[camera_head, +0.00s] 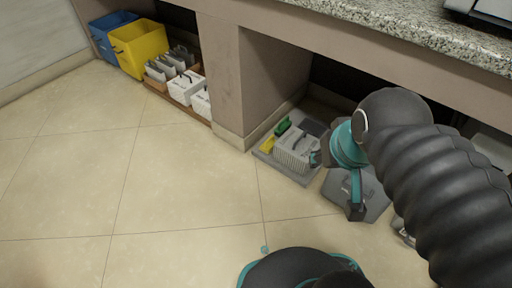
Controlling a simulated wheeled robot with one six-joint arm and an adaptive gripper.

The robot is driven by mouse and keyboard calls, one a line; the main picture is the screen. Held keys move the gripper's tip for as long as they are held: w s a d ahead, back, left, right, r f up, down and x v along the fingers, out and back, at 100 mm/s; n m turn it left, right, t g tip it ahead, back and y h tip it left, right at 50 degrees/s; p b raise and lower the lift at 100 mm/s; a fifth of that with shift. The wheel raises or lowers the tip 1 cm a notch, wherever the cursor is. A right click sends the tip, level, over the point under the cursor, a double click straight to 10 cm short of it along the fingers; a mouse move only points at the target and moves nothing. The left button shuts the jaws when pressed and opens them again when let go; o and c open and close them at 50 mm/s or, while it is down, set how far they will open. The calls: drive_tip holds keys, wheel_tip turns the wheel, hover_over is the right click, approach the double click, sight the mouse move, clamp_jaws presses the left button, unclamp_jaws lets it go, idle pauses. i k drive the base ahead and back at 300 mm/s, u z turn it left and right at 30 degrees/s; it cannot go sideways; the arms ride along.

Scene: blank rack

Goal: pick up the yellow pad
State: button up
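The small yellow pad (267,145) lies at the left edge of a grey tray (267,158) on the floor, beside a light grey basket (293,158). My gripper (336,185) is right of the basket, below a teal wrist joint. Its two fingers look spread apart, one near the basket's right side and one lower right. I see nothing held between them. The gripper is apart from the yellow pad, with the basket between them in the picture. The gripper's height above the floor is hard to tell.
A green object (283,126) is behind the yellow pad. A grey flat piece (373,195) lies right of the tray. A counter pillar (238,85) stands behind. Yellow (140,46) and blue (104,35) bins and white baskets (186,88) are at upper left. Open tiled floor (150,190) is on the left.

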sight(267, 147)
drive_tip(key=z, duration=2.95)
drive_tip(key=k, duration=1)
drive_tip(key=u, duration=2.35)
